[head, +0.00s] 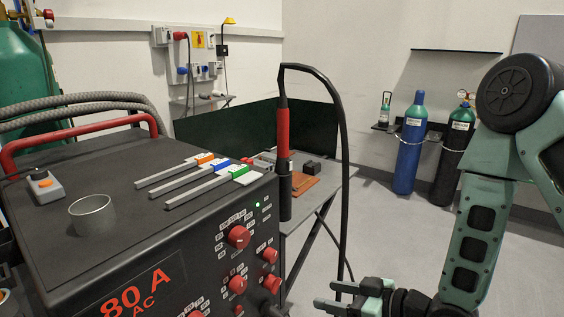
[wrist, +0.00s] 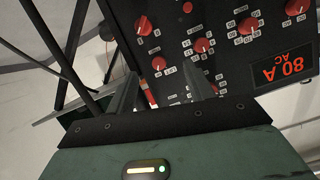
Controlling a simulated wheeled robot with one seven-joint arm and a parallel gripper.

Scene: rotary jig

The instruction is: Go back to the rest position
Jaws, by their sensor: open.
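My gripper (head: 328,296) shows low in the head view, in front of the welding machine's right side and apart from it. Its two fingers are spread with nothing between them. My green arm comes down at the right edge of the view. In the wrist view, the gripper (wrist: 163,88) points at the machine's control panel (wrist: 225,70), which shows upside down with red knobs and an "80 A AC" mark. The black welding machine (head: 120,225) fills the left of the head view.
On the machine lie rods with orange, blue and green ends (head: 200,182), a metal cup (head: 92,216) and a grey box with an orange button (head: 45,185). A red-handled torch (head: 283,130) with a black cable stands beside it. Blue (head: 409,150) and black cylinders stand by the wall. Floor between is clear.

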